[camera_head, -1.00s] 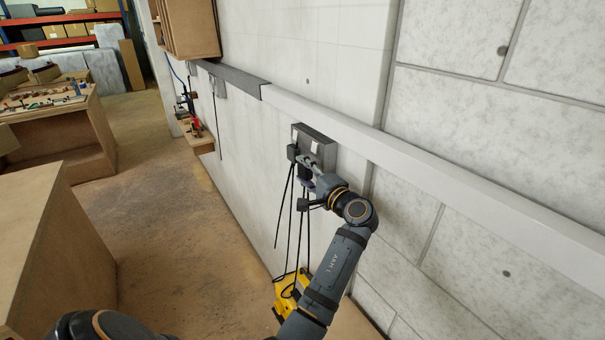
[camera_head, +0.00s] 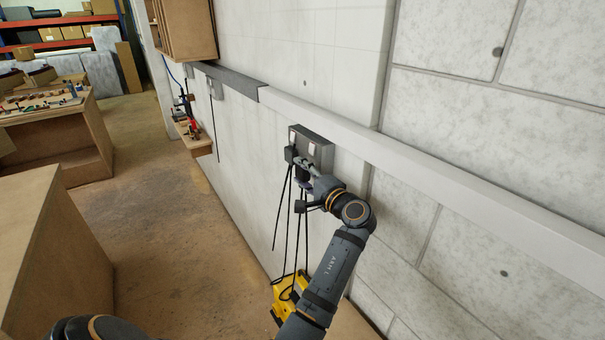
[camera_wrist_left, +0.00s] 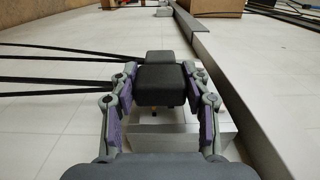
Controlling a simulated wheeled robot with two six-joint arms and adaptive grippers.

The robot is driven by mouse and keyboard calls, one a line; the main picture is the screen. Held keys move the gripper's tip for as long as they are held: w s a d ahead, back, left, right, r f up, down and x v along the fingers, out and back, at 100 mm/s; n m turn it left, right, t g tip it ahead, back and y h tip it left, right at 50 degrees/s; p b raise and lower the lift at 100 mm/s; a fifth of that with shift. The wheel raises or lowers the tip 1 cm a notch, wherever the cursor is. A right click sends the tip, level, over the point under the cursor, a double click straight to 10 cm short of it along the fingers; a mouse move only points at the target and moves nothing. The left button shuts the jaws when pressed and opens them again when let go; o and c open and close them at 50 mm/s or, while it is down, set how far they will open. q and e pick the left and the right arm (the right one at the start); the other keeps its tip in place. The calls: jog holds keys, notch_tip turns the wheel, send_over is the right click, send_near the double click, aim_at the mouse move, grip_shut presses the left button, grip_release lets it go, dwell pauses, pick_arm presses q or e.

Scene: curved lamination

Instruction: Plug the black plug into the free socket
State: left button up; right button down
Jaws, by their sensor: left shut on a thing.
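The grey socket box (camera_head: 325,152) is mounted on the wall below the ledge; it also shows in the left wrist view (camera_wrist_left: 218,128). One black plug (camera_head: 290,154) sits at its left side, with a cable hanging down. My left gripper (camera_head: 304,170) is at the lower front of the box. In the left wrist view its two fingers (camera_wrist_left: 161,100) are closed on the sides of a black plug (camera_wrist_left: 161,86). The plug is in front of the box's face. I cannot tell whether it touches the socket. My right gripper is not in view.
Several black cables (camera_head: 284,215) hang below the box towards a yellow object (camera_head: 288,292) near the floor. A light ledge (camera_head: 420,165) runs along the wall above the box. A wooden cabinet (camera_head: 45,240) stands at left, with open floor between it and the wall.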

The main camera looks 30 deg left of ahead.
pick_arm(q)
jog(key=shift+w, duration=0.2)
jog(key=shift+w+d+b, duration=0.2)
jog(key=shift+w+b, duration=0.05)
jog(key=shift+b, duration=0.05)
dwell(0.5)
jog(key=shift+w+d+b, duration=0.2)
jog(key=shift+w+b, duration=0.35)
jog(key=shift+w, duration=0.05)
dwell(1.7)
jog(key=shift+r, duration=0.1)
